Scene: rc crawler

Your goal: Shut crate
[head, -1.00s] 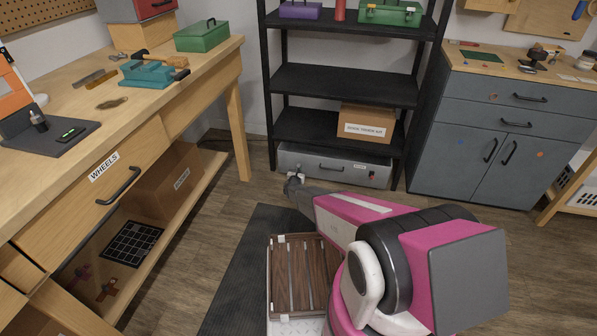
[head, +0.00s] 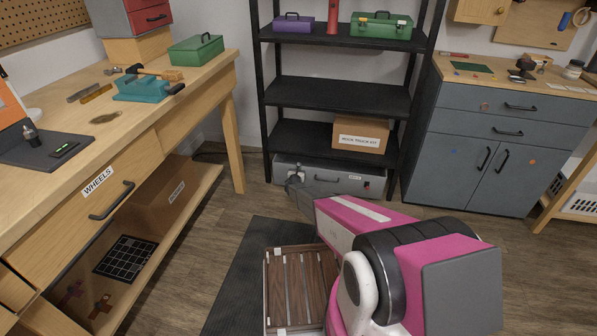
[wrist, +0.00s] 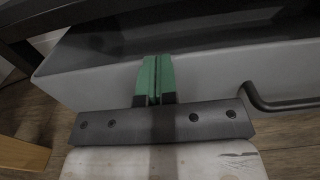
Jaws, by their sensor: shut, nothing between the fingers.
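A grey crate (head: 345,187) sits in the bottom bay of the black rack, with a dark handle (head: 326,179) and a small label on its front. My gripper (head: 298,169) is shut, in front of the crate's left part. In the wrist view, the green fingertips (wrist: 155,62) lie together, with nothing between them, over the grey crate face (wrist: 95,75). I cannot tell whether they touch it. The handle (wrist: 285,105) is right of the fingers there. A dark area shows above the grey face; I cannot tell how far the crate sticks out.
The black rack (head: 340,98) carries a cardboard box (head: 360,136) just above the crate. A wooden bench (head: 200,95) stands to the left, with its drawer front and lower shelf. A grey cabinet (head: 475,160) stands to the right. Bare floor lies between bench and rack.

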